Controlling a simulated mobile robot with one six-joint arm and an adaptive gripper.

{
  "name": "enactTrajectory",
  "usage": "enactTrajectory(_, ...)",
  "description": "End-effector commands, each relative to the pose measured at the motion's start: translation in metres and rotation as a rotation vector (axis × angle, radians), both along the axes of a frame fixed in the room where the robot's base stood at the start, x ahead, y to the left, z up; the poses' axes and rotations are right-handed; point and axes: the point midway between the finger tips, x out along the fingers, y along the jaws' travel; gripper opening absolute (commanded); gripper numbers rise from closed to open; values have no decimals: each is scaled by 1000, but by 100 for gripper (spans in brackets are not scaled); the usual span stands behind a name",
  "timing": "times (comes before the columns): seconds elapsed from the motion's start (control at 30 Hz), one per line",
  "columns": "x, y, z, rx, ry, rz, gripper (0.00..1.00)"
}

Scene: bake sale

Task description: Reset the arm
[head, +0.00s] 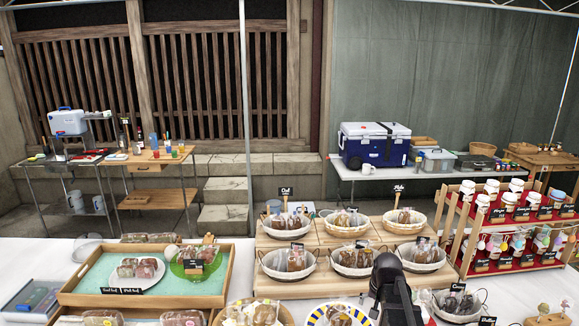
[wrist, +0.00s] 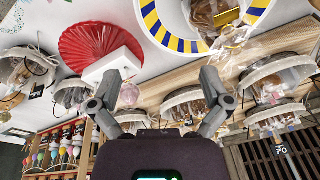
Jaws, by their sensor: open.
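My gripper (wrist: 162,92) shows in the wrist view with its two grey fingers spread wide apart. It is open and no item is held between the fingers. The wrist picture looks upside down. A red fluted dish (wrist: 98,42) and a white block (wrist: 113,66) appear behind the left finger; whether they touch it I cannot tell. In the head view a dark part of my arm (head: 391,290) stands at the front of the table, right of centre. The fingertips cannot be made out there.
Lined baskets of wrapped baked goods stand on a wooden stand (head: 316,243) close to my arm. A blue-and-yellow striped plate (head: 312,317) is to its left, also in the wrist view (wrist: 160,28). A wooden jar rack (head: 463,262) stands at right, a wooden tray (head: 64,297) at left.

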Motion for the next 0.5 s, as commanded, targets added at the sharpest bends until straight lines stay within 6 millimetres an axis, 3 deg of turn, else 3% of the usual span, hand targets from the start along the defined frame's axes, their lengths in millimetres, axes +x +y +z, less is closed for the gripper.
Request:
enactTrajectory(0.03,-31,20,-1,-8,24,58,98)
enactTrajectory(0.2,-95,64,-2,-37,99,236,98)
enactTrajectory(0.33,-129,83,-3,-50,141,331,98)
enactTrajectory(0.5,-147,93,-3,-59,167,389,98)
